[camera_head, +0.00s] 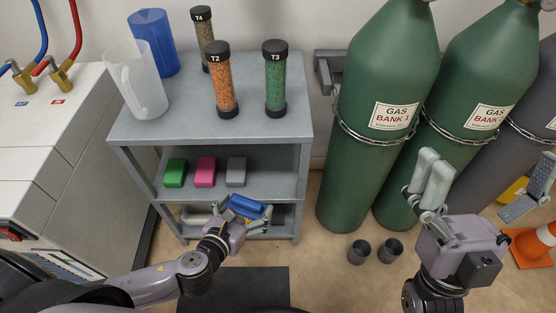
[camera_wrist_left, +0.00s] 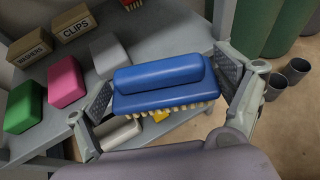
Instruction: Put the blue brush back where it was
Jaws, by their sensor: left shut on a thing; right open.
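The blue brush (camera_head: 246,207) is held in my left gripper (camera_head: 243,212), in front of the grey shelf unit (camera_head: 303,150). On the middle shelf stand a green brush (camera_head: 175,173), a pink brush (camera_head: 205,171) and a grey brush (camera_head: 236,171) in a row. Bare shelf shows right of the grey one. My right gripper (camera_head: 432,180) is open and empty, in front of the gas cylinders.
Tubes T2 (camera_head: 221,85), T3 (camera_head: 276,80) and T4 (camera_head: 203,40), a clear jug (camera_head: 137,85) and a blue jug (camera_head: 153,43) stand on the top. Boxes, including the CLIPS box (camera_wrist_left: 75,27), sit deeper inside. Green cylinders (camera_head: 380,120) stand to the right.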

